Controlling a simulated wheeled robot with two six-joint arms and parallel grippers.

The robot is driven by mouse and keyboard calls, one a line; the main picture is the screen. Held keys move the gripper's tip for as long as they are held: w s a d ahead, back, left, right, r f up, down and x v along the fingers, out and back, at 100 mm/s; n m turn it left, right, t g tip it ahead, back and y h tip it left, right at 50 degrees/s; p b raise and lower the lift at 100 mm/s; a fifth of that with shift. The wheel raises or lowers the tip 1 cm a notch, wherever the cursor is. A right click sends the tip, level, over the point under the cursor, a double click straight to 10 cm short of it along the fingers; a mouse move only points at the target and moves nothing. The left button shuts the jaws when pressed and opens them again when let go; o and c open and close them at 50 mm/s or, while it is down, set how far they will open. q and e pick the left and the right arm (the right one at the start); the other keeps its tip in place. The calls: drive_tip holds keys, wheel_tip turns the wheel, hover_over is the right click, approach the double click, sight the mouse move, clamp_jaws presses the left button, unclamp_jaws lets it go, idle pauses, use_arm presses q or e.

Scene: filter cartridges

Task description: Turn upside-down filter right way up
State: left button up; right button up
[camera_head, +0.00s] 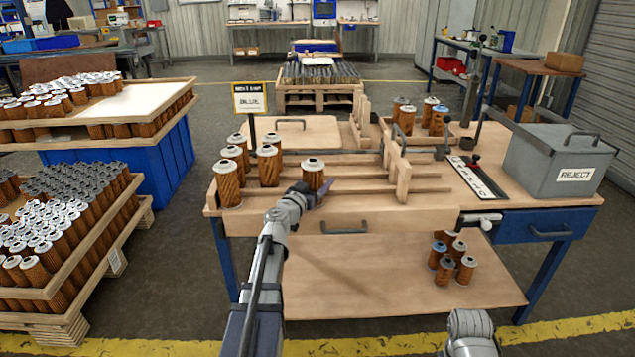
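Several pleated brown filter cartridges with pale end caps stand upright at the left of the wooden bench rack, among them a front one (228,184) and one farther right (268,165). A separate cartridge (313,174) stands to their right, pale ring end up. My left gripper (318,190) is at this cartridge's lower front and hides its base. I cannot tell whether the fingers touch or grip it. Which cartridge is upside down is too small to tell. Only part of my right arm shows at the bottom right; its gripper is out of view.
Wooden rails (375,190) and an upright slotted divider (404,180) cross the bench. A grey reject bin (556,165) stands at the right. More cartridges (406,119) stand at the back and on the lower shelf (400,285). Crates of cartridges flank the bench at left.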

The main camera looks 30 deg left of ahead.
use_arm(q)
drive_tip(key=o, duration=1.4)
drive_tip(key=shift+c, duration=0.2)
drive_tip(key=s, duration=0.8)
drive_tip(key=shift+d, duration=0.2)
